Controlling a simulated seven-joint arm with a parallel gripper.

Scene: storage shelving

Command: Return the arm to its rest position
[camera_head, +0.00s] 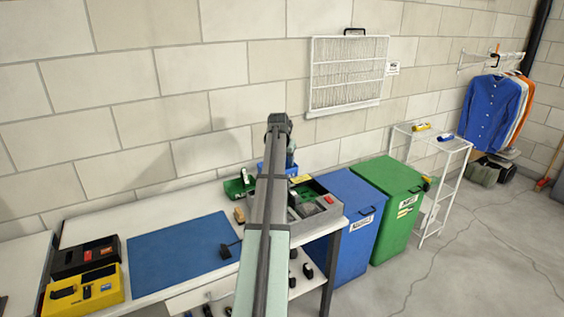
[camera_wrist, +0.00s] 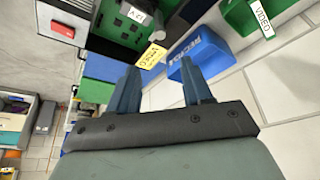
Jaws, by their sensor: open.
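My arm (camera_head: 264,230) reaches forward over the workbench in the head view. Its far end is raised above the bins at the bench's right part, and the fingers are hidden there. In the wrist view my gripper (camera_wrist: 160,92) is open, its two blue-grey fingers apart with nothing between them. A blue bin marked RECYCLE (camera_wrist: 192,60) shows just beyond the right finger, and a yellow label (camera_wrist: 153,56) shows between and beyond the fingers. I cannot tell whether a finger touches the bin.
The bench carries a blue mat (camera_head: 180,255), a yellow case (camera_head: 85,293), a green bin (camera_head: 238,187) and a grey tray (camera_head: 318,212). Right of it stand a blue lidded bin (camera_head: 352,215), a green lidded bin (camera_head: 388,180) and a white rack (camera_head: 436,190). Floor is clear at right.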

